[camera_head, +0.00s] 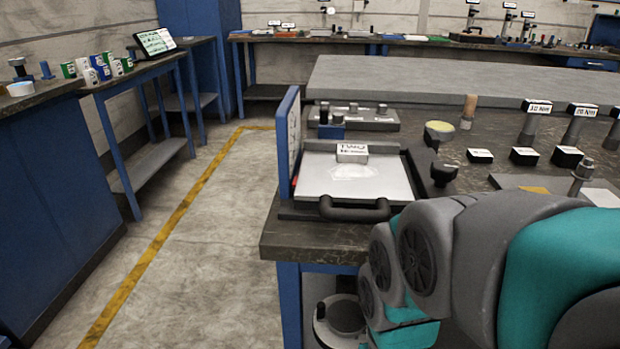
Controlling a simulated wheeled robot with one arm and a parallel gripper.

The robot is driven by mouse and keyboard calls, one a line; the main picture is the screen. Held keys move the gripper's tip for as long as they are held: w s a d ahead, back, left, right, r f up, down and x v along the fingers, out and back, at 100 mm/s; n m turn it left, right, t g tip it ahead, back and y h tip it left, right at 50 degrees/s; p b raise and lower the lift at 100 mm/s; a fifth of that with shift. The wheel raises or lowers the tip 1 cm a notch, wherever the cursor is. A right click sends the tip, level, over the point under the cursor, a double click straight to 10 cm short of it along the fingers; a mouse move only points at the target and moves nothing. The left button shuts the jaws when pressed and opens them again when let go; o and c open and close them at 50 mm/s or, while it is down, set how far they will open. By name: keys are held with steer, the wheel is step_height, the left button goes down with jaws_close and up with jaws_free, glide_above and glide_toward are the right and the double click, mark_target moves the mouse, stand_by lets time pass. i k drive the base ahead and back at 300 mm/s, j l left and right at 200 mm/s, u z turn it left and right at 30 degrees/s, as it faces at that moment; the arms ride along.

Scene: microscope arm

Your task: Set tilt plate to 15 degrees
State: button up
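The tilt plate (375,183) is a light grey flat plate in a dark frame, near the front left corner of the workbench. It looks lying flat or nearly so; I cannot read its angle. A black handle (354,210) runs along its front edge. A small white labelled block (352,152) sits toward its back. An upright blue-edged panel (289,140) stands at its left side; its markings are seen too edge-on to read. My arm covers the lower right, folded in front of the bench, with its end low by the bench leg. My gripper's fingers do not show.
The workbench (285,238) carries a black knob (444,174) right of the plate, labelled black blocks (524,156) and upright posts (533,122). A grey fixture (372,117) stands behind the plate. The floor (205,235) left of the bench is clear, with a yellow line.

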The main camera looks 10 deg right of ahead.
mark_target(382, 181)
steer(key=k+u, duration=0.1)
steer(key=k, duration=1.1)
